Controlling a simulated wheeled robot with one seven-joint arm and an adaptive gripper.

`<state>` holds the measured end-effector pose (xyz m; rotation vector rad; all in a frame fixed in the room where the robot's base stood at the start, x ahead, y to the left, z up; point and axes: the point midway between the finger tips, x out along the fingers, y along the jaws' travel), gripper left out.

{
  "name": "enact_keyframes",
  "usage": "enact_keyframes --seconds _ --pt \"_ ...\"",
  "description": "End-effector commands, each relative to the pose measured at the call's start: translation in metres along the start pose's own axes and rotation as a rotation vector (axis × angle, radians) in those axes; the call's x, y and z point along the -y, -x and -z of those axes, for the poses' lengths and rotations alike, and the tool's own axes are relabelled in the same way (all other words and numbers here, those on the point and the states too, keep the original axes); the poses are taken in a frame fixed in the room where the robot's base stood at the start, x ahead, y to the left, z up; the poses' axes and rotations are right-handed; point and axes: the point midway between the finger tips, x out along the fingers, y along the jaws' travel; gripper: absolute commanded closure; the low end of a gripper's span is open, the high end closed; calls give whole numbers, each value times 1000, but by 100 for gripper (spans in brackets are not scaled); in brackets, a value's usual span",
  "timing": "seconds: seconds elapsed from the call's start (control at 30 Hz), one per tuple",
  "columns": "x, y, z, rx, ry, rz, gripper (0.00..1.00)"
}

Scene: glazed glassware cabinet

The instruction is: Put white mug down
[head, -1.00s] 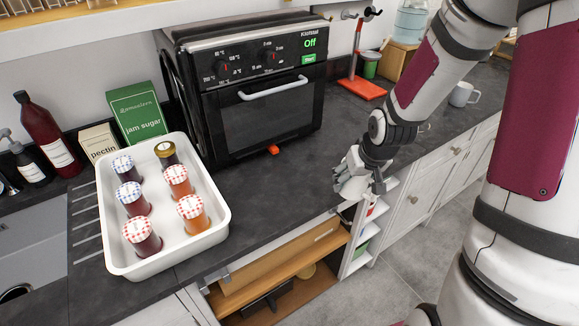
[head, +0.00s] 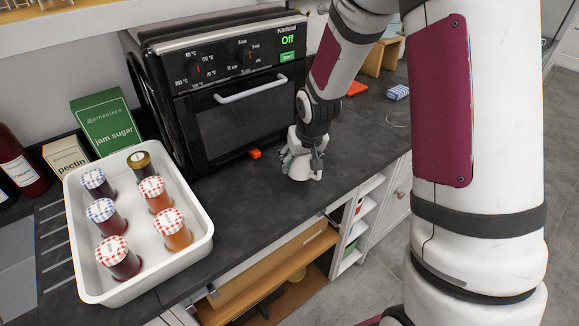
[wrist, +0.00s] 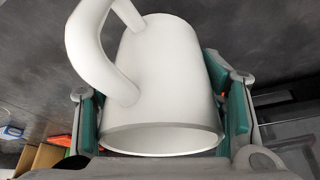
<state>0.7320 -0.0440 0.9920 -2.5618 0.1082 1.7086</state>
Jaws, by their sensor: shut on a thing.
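The white mug (wrist: 165,75) fills the middle of the wrist view, with its handle (wrist: 83,45) at the upper left and its rim edge towards the camera. My gripper (wrist: 162,115) is shut on the mug's body, with teal finger pads on its two sides. In the head view, my gripper (head: 303,156) points down over the dark counter (head: 245,192), right of the oven's front corner. The mug (head: 299,172) shows small and white below the fingers, close to the counter. I cannot tell whether its base touches the counter.
The black oven (head: 225,112) stands just left and behind, with an orange piece (head: 254,154) at its front. A white tray (head: 190,262) of several jam jars is at the left. Open shelves (head: 355,230) lie below the counter edge. Counter between tray and gripper is clear.

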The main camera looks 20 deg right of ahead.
Motion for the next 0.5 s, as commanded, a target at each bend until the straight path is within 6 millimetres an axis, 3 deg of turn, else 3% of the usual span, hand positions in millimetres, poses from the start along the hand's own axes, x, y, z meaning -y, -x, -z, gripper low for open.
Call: enact_keyframes --seconds 0.23,0.5 --pt "23 -11 20 -1 0 0 96" --pt "23 -32 11 3 -1 -1 96"
